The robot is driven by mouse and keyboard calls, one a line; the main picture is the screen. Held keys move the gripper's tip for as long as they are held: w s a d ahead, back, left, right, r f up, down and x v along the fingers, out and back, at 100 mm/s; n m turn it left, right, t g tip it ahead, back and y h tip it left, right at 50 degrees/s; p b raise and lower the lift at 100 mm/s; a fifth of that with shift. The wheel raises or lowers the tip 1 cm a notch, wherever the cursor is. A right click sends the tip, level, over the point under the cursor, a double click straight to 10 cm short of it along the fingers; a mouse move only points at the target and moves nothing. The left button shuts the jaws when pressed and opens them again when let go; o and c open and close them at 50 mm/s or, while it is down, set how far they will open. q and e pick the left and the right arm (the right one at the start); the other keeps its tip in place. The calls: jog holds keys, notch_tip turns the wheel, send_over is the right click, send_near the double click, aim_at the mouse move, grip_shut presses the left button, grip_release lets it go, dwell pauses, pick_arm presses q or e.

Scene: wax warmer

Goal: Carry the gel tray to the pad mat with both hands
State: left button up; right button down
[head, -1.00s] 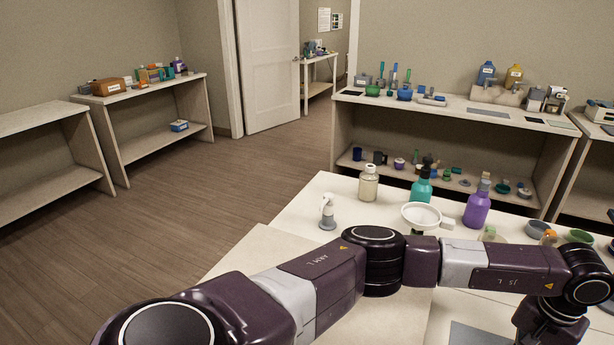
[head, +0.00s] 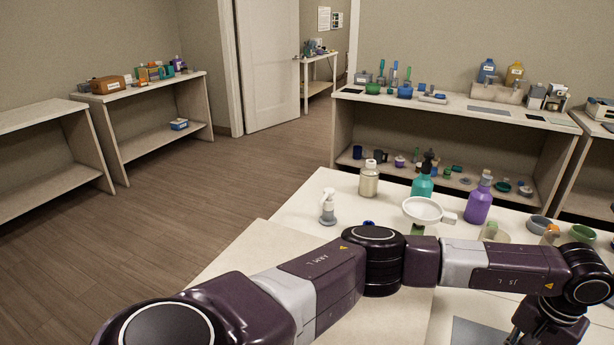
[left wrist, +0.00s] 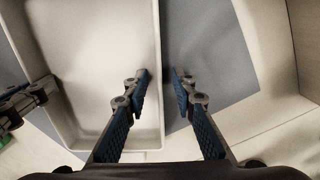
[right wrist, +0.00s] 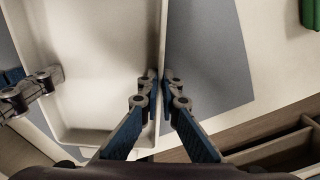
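The gel tray is a cream, shallow, rectangular tray that shows in the left wrist view (left wrist: 100,75) and the right wrist view (right wrist: 100,70). My left gripper (left wrist: 161,74) straddles one side wall, one finger inside and one outside, with a gap between the fingers. My right gripper (right wrist: 160,76) has its fingertips close together on the opposite wall and looks shut on it. A flat grey mat lies below and beside the tray in the left wrist view (left wrist: 205,60) and the right wrist view (right wrist: 212,55). In the head view the tray and both fingertips are out of sight.
On the table stand a spray bottle (head: 328,208), a cream bottle (head: 369,180), a teal pump bottle (head: 422,184), a purple bottle (head: 478,203) and a white round strainer-like item (head: 423,210). A loaded shelf (head: 455,140) stands behind. A green item (right wrist: 308,12) lies near my right gripper.

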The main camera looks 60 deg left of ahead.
jog(key=c, duration=2.1)
grip_release()
